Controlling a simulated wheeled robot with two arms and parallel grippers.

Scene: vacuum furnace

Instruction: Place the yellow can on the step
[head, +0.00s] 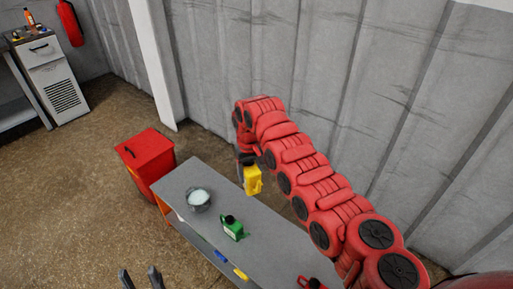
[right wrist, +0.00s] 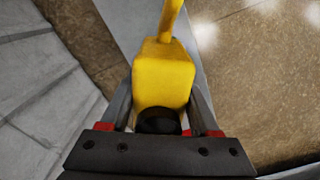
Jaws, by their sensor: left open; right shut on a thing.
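The yellow can (head: 252,181) is in my right gripper (head: 248,166), at the far edge of a long grey bench (head: 275,242). The right wrist view shows the can (right wrist: 163,78) between the fingers of my right gripper (right wrist: 161,100), its black cap toward the palm. Its height above the bench is hard to tell. The bench is the only step-like surface I see; I cannot tell whether it is the step. My left gripper (head: 141,279) is open and empty at the bottom edge, left of the bench.
A corrugated wall rises behind.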

